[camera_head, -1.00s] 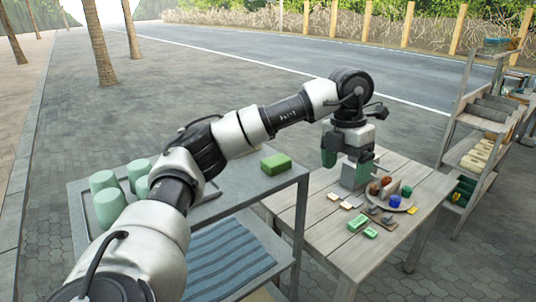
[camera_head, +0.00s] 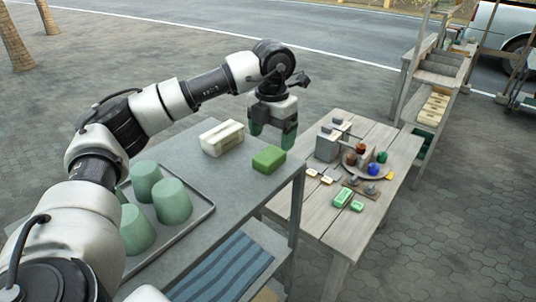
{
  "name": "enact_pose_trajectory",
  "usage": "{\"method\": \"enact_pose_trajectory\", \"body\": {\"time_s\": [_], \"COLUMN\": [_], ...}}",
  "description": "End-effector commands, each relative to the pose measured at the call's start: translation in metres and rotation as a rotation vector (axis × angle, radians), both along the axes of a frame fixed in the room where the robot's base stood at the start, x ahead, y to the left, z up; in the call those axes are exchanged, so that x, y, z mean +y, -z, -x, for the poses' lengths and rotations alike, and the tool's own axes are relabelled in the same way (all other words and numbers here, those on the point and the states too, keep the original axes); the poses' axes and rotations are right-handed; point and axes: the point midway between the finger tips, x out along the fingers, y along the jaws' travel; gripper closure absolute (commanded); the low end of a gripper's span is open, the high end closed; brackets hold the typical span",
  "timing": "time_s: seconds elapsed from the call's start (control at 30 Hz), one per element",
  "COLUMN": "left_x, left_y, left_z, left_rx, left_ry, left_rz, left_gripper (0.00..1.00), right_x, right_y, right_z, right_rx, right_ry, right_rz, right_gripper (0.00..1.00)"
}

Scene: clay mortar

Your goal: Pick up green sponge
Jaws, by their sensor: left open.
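The green sponge (camera_head: 268,159) is a small green block lying on the grey table (camera_head: 225,190), near its far right corner. My left gripper (camera_head: 272,138) has green fingertips pointing down. It is open and empty, just beyond and above the sponge, and does not appear to touch it. My left arm reaches in from the left over the table. My right gripper is not in view.
A cream block (camera_head: 222,138) lies left of the sponge. Several green cups (camera_head: 172,201) stand upside down on a tray (camera_head: 190,231). A wooden table (camera_head: 311,207) to the right holds small green blocks (camera_head: 343,197), a plate and other items. A shelf (camera_head: 437,100) stands behind it.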

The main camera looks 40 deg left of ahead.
Motion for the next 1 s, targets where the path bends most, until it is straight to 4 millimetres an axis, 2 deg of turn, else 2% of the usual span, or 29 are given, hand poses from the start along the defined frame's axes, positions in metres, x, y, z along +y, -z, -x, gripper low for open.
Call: {"method": "enact_pose_trajectory", "body": {"time_s": [0.23,0.37,0.5,0.77,0.8,0.87,1.0], "left_x": [0.002,0.002,0.002,0.002,0.002,0.002,0.002], "left_y": [0.018,0.036,0.057,0.063,0.063,0.063,0.063], "left_z": [0.001,0.001,0.000,0.000,0.000,0.000,0.000], "left_rx": [0.003,0.004,0.002,-0.002,-0.001,-0.001,-0.001], "left_ry": [-0.002,-0.002,-0.002,-0.002,-0.002,-0.002,-0.002], "left_rz": [-0.001,0.000,0.001,0.001,0.001,0.001,0.001], "left_gripper": [0.17,0.17,0.17,0.17,0.19,0.28,0.49], "right_x": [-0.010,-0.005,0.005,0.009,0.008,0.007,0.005], "right_y": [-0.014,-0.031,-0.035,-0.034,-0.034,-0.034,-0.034], "right_z": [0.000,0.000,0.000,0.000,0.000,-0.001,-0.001], "right_rx": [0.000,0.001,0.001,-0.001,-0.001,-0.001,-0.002], "right_ry": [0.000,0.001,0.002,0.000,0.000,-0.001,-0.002], "right_rz": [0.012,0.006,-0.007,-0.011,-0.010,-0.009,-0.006], "right_gripper": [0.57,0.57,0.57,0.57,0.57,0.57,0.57]}}
